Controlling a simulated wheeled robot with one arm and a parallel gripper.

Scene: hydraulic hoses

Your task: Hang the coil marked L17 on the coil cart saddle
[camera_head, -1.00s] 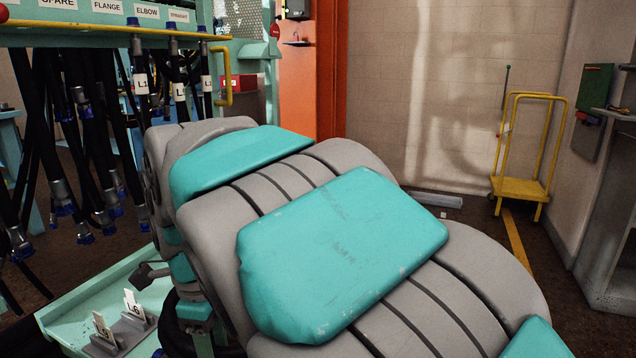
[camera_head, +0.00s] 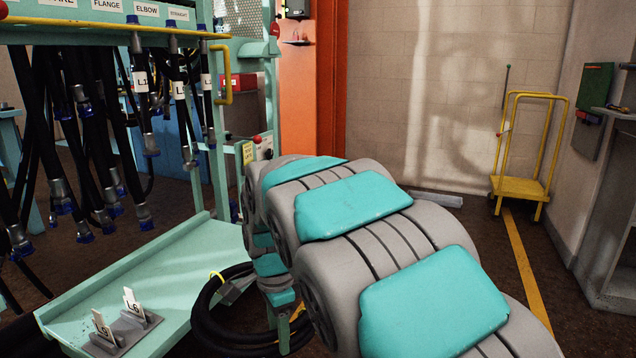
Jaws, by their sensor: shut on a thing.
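A black hose coil (camera_head: 205,318) with a yellow tie hangs low in front of the green tray, at the bottom centre of the view. My gripper (camera_head: 232,291) is mostly hidden by my grey and teal arm; what shows of it is shut on the upper part of the coil. The coil's right part is behind my arm, and no mark on it can be read. I cannot make out a saddle in this view.
The green tray (camera_head: 175,268) carries tag holders marked L5 and L6 (camera_head: 130,305). Black hoses (camera_head: 105,130) hang from a rack at the left. A yellow cart (camera_head: 519,188) stands by the back wall at the right. Floor shows between arm and cart.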

